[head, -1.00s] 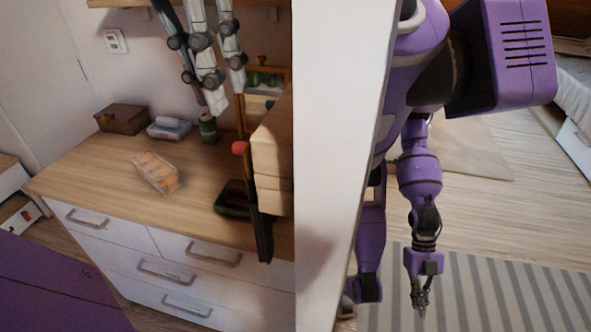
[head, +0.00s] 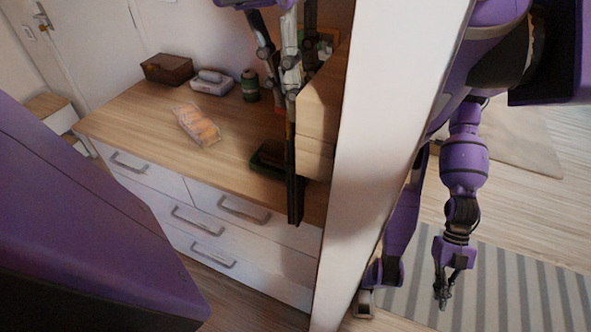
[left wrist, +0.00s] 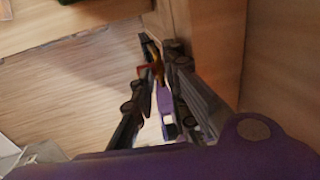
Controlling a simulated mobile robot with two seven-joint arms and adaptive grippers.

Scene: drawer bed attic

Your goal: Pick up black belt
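The black belt (head: 295,195) hangs as a long dark strip beside a stack of pale wooden boxes, its lower end in front of the dresser top. My left gripper (head: 291,82) points down at the strip's upper part, with its dark jointed fingers apart. In the left wrist view the fingers (left wrist: 163,50) stand on either side of a small red and yellow piece; I cannot tell whether they touch it. The belt's upper part is hidden behind the fingers in the head view. My right gripper (head: 441,292) hangs low above the striped rug, empty.
The wooden-topped dresser (head: 135,115) bears a brown box (head: 167,69), a wipes pack (head: 212,83), a green jar (head: 250,86), a clear food pack (head: 197,126) and a dark green tray (head: 268,158). The pale boxes (head: 315,130) stand close to my left gripper. A white wall panel (head: 375,130) divides the view.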

